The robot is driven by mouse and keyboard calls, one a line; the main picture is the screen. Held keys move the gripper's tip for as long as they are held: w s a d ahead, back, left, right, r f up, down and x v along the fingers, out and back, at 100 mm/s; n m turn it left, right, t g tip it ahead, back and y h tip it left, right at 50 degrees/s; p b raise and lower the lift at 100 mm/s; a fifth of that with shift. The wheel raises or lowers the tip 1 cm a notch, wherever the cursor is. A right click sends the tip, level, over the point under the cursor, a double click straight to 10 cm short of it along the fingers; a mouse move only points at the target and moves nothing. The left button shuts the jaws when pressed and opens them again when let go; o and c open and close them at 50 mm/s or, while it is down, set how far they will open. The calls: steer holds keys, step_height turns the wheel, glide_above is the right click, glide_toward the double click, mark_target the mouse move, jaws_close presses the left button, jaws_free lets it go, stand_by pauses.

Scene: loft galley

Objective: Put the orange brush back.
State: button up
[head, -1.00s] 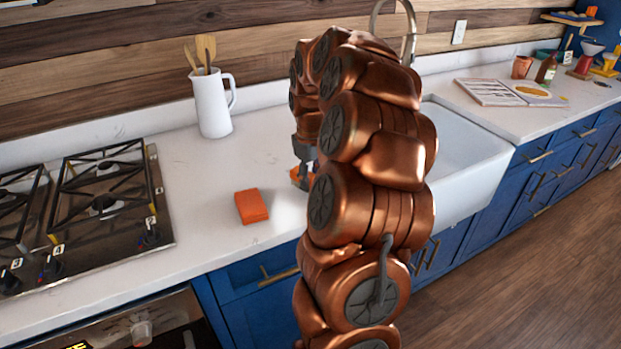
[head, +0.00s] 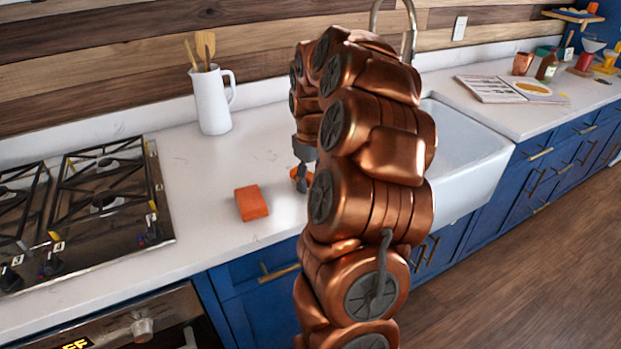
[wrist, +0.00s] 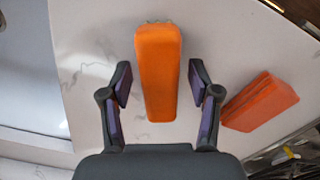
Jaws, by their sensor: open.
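The orange brush (wrist: 158,75) shows in the wrist view as a long orange block with small pale bits at its far end. My gripper (wrist: 158,84) is open, with one finger on each side of the brush and gaps between them. The brush's near end reaches toward the palm; its height relative to the fingers is hard to judge. In the head view my gripper (head: 302,178) is low over the white counter, left of the sink, and only a bit of orange (head: 295,175) shows there. My arm hides the rest.
An orange block (head: 251,203) lies on the counter to the left of my gripper; it also shows at right in the wrist view (wrist: 260,102). A gas hob (head: 105,195) is farther left. A white jug (head: 211,100) with wooden utensils stands behind. The sink (head: 465,150) is right.

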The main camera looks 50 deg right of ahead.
mark_target(311, 176)
step_height(311, 176, up, 12)
steer(key=b, duration=0.2)
steer(key=a+n, duration=0.1)
steer(key=a, duration=1)
steer(key=s+a+f+g, duration=0.1)
steer(key=s+a+f, duration=0.2)
steer(key=s+a, duration=0.4)
steer(key=s+a+f, duration=0.3)
steer(key=s+a, duration=0.1)
steer(key=a, duration=0.6)
steer(key=s+a+f, duration=0.2)
steer(key=s+f, duration=0.1)
steer(key=s, duration=0.3)
steer(key=s+a+f+m, duration=0.1)
steer(key=s+a+f, duration=0.1)
steer(key=s, duration=0.4)
steer(key=shift+a+f+m+g, duration=0.3)
steer(key=shift+f+g, duration=0.1)
steer(key=shift+f, duration=0.3)
steer(key=shift+s, duration=0.1)
